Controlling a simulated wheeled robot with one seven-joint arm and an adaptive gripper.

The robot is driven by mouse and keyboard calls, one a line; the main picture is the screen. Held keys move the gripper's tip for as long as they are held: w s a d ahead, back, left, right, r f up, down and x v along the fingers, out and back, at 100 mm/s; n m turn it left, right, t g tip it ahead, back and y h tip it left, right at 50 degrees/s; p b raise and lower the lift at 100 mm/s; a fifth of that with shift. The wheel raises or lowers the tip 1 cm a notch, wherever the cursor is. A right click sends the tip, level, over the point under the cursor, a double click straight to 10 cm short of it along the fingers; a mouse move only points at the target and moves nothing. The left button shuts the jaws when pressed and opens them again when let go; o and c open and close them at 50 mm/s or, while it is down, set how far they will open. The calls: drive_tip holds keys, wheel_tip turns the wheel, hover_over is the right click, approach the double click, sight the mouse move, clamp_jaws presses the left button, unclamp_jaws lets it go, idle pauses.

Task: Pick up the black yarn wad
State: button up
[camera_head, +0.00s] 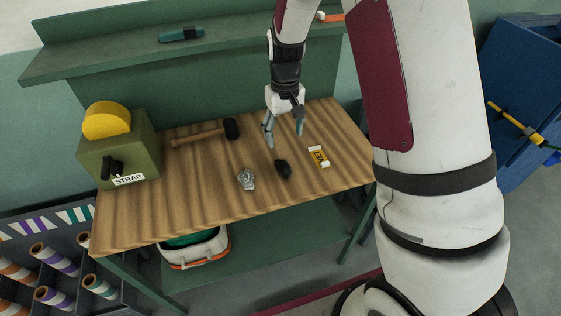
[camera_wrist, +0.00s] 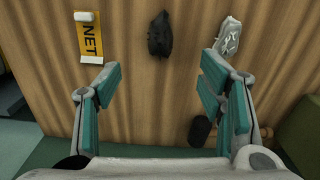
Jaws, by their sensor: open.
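The black yarn wad (camera_head: 283,169) is a small dark lump on the wooden bench top, between a crumpled silver wad and a yellow card. In the wrist view the black wad (camera_wrist: 160,35) lies at the top centre, beyond the fingertips. My gripper (camera_head: 284,132) is open and empty above the bench, farther back than the black wad. Its teal-padded fingers (camera_wrist: 158,80) stand wide apart in the wrist view, and nothing is between them.
The silver wad (camera_head: 247,179) lies left of the black one, the yellow NET card (camera_head: 318,156) right. A mallet (camera_head: 205,133) lies behind left. A green STRAP box (camera_head: 118,158) stands at the bench's left end. A shelf (camera_head: 120,62) runs behind. The bench front (camera_head: 200,222) is clear.

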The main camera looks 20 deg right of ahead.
sight(283, 165)
wheel_tip(283, 165, down, 13)
drive_tip(key=shift+a+f+p, duration=0.1)
drive_tip(key=shift+f+p, duration=0.1)
drive_tip(key=shift+p, duration=0.6)
drive_tip(key=c, duration=0.9)
